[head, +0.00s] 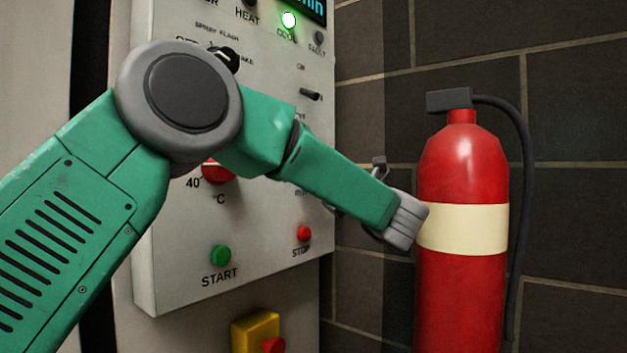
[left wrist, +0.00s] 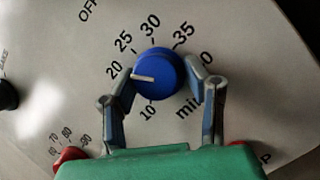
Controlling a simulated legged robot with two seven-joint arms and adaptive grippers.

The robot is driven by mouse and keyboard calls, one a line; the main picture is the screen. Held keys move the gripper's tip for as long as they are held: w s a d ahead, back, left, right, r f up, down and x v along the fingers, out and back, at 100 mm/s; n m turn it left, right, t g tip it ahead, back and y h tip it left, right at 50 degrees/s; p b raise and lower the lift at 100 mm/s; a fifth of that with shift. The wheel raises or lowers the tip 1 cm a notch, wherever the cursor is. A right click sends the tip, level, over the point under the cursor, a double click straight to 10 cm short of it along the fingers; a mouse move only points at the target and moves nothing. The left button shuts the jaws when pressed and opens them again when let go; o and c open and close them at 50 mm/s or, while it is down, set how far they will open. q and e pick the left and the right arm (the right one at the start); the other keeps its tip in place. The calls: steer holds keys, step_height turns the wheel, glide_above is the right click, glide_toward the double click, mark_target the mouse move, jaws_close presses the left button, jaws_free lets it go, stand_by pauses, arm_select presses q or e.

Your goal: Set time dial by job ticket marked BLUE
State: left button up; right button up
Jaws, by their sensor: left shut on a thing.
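The blue time dial (left wrist: 160,65) sits on the panel in the left wrist view, with numbers from 10 up to 35 and beyond around it and "min" below. Its white pointer line aims left, close to the 20. My left gripper (left wrist: 161,77) is shut on the dial, one finger on each side. The left finger covers part of the scale between 10 and 20. In the head view my arm hides the dial and most of the gripper. No job ticket shows in either view. My right gripper is not in view.
The panel carries a red temperature knob (head: 219,172), a green START button (head: 221,255), a red STOP button (head: 303,233) and a toggle switch (head: 311,95). A green lamp (head: 289,19) is lit at COOL. A red fire extinguisher (head: 462,170) stands right of the panel, close to my arm.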

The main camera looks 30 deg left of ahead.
arm_select(q)
steer(key=shift+f, duration=0.2)
steer(key=o, duration=1)
steer(key=shift+s, duration=0.15)
steer(key=shift+o, duration=0.2)
steer(key=shift+r, duration=0.2)
step_height(320, 180, up, 10)
steer(key=shift+f, duration=0.1)
